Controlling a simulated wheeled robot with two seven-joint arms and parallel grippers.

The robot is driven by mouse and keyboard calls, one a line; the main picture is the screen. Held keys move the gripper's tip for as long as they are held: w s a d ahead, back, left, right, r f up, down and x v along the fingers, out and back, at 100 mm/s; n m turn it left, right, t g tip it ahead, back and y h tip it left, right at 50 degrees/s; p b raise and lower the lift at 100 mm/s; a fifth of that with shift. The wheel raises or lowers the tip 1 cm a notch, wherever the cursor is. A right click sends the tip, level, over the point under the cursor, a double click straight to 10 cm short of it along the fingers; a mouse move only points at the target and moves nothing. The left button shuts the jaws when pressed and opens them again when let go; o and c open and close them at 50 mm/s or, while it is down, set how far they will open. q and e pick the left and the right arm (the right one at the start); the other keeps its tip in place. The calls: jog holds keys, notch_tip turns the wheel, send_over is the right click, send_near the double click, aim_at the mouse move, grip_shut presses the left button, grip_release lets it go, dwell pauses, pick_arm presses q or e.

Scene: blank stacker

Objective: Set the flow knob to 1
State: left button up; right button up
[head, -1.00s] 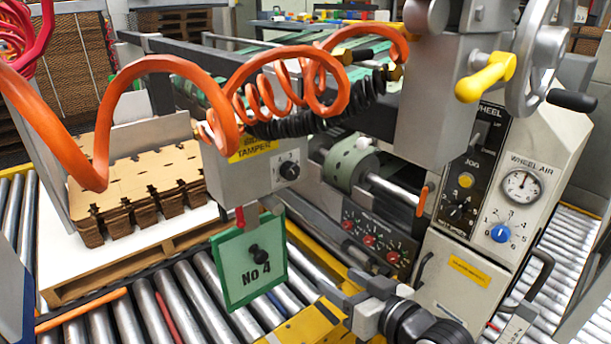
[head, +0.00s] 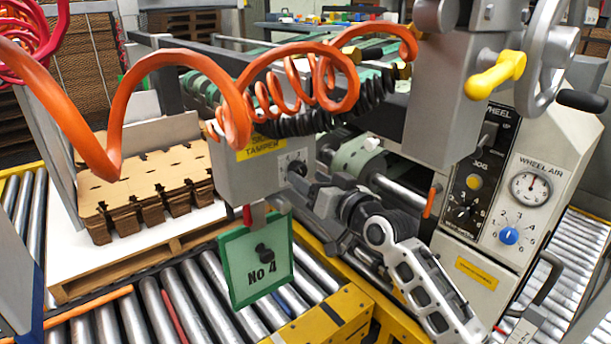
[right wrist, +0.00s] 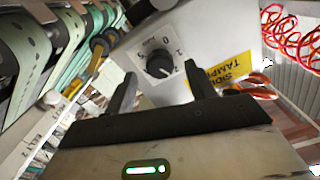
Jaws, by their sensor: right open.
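A black round knob (right wrist: 158,65) sits on a pale dial on the grey side tamper box (head: 240,185). The digits 0, 1 and 2 show around it in the right wrist view; its pointer seems to face the 2 side, but this is small. No word "flow" is readable. In the head view the knob (head: 296,168) is partly covered by my right gripper (head: 305,192). That gripper is open, its two fingers pointing at the box, one to each side of the knob in the wrist picture. Contact cannot be made out. My left gripper is out of view.
An orange coiled hose (head: 240,85) hangs above the box. A green "No 4" plate (head: 255,262) hangs below it. A panel at right carries a blue knob (head: 509,236) and a wheel air gauge (head: 531,187). Stacked cardboard blanks (head: 150,185) stand at left.

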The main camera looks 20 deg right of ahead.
jog(key=shift+x, duration=1.1)
jog(key=c, duration=1)
jog(key=shift+n, duration=0.3)
jog(key=n, duration=0.4)
jog(key=shift+d+n, duration=0.1)
jog(key=shift+n, duration=0.2)
jog(key=n+p, duration=0.2)
jog(key=n, duration=0.3)
jog(key=shift+n, duration=0.3)
